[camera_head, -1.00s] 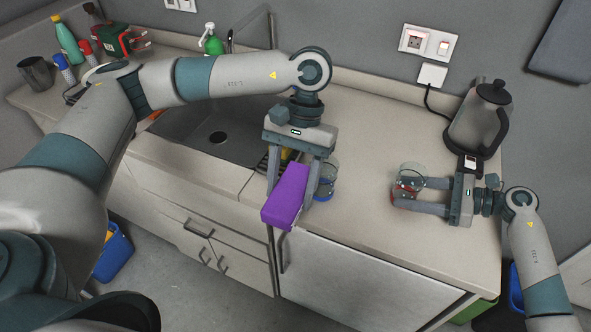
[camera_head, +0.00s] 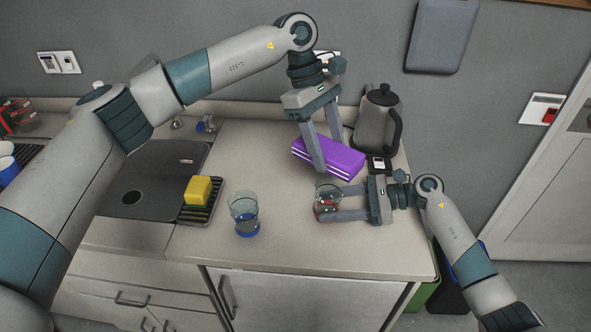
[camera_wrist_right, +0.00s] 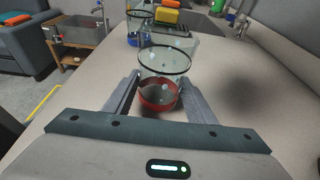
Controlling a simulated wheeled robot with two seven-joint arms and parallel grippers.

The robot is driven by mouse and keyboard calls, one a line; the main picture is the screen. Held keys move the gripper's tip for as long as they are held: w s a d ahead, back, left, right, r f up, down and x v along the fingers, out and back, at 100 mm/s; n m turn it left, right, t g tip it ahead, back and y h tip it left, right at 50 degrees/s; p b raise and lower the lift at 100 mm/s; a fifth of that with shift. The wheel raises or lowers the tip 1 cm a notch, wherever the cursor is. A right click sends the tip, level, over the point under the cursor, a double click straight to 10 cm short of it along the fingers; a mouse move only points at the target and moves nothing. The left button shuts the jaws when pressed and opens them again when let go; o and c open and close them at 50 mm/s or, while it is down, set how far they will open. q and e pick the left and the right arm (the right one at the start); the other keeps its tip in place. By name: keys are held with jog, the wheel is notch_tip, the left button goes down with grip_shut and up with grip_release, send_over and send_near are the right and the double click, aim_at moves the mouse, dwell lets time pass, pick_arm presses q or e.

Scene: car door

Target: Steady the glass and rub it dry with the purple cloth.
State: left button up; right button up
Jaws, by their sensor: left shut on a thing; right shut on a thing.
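The glass (camera_head: 327,192) is clear with a red lower part and stands on the counter. My right gripper (camera_head: 325,202) is shut on it from the right, low on its sides. In the right wrist view the glass (camera_wrist_right: 163,72) sits between the two fingers, with light blue drops on its wall. The purple cloth (camera_head: 335,158), a folded block with white edges, is held by my left gripper (camera_head: 324,158). The cloth is above and just behind the glass in the head view and appears apart from it. The cloth is not seen in the right wrist view.
A second glass with a blue base (camera_head: 245,215) stands to the left. A yellow sponge (camera_head: 198,190) lies on a black rack (camera_head: 204,212) beside the sink (camera_head: 150,178). A grey kettle (camera_head: 377,122) stands behind my right gripper. The front counter is clear.

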pick_arm(q)
jog(key=shift+w+d+r+n, duration=0.3)
jog(key=shift+w+d, duration=0.15)
jog(key=shift+d, duration=0.15)
jog(key=shift+f, duration=0.15)
send_over(328, 201)
jog(key=w, duration=0.3)
jog(key=shift+w+d+f, duration=0.1)
jog(key=shift+w+f, duration=0.05)
jog(key=shift+f, duration=3.6)
jog(key=shift+f, duration=0.6)
jog(key=shift+w, duration=0.1)
jog(key=shift+w+a, duration=0.25)
jog(key=shift+a, duration=0.25)
jog(key=shift+w+a, duration=0.2)
jog(key=shift+a, duration=0.25)
jog(key=shift+d, duration=0.1)
jog(key=shift+s+d, duration=0.55)
jog(key=shift+d, duration=0.4)
jog(key=shift+s+d, duration=0.55)
jog(key=shift+d, duration=0.35)
